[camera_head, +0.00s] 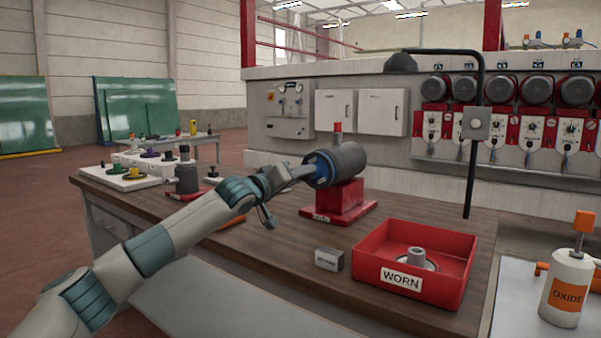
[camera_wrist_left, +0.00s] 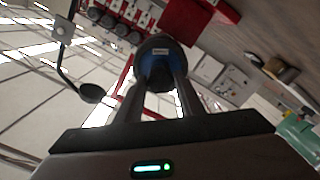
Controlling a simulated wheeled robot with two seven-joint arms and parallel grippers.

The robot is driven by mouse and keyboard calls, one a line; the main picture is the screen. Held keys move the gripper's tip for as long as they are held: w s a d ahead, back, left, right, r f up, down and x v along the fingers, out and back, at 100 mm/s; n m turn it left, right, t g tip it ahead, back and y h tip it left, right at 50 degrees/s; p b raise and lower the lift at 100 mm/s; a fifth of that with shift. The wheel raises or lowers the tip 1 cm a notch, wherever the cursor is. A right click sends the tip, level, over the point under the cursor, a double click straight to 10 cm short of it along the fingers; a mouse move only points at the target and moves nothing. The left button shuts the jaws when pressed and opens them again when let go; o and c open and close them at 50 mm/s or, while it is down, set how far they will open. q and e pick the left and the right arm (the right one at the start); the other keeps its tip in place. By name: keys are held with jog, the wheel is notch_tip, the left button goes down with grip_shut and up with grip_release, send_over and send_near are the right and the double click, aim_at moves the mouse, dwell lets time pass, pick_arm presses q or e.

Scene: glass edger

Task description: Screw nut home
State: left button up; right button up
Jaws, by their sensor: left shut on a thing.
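A dark grey cylindrical spindle head (camera_head: 348,160) sits on a red stand (camera_head: 343,205) on the bench, with a blue part (camera_head: 321,168) at its left end. My left gripper (camera_head: 308,171) reaches this end from the left and is shut there. In the left wrist view, the two fingers of my left gripper (camera_wrist_left: 162,85) point at the dark round spindle head (camera_wrist_left: 160,45), with blue showing around their tips. The nut is mostly hidden between the fingers; how far it is threaded cannot be told. My right gripper is out of view.
A red tray (camera_head: 456,290) labelled WORN holds a grey hubbed disc (camera_head: 415,261). A small grey block (camera_head: 328,259) lies left of it. A white OXIDE bottle (camera_head: 567,288) stands far right. A lamp post (camera_head: 473,165) rises behind the tray. Several wheels sit on boards at left.

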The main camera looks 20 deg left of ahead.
pick_arm(q)
jog(key=m+p, duration=0.1)
jog(key=m, duration=0.7)
jog(key=o, duration=1)
jog(key=shift+c, duration=0.2)
jog(key=n+b, duration=1.4)
jog(key=n, duration=1.5)
jog(key=shift+n, duration=0.4)
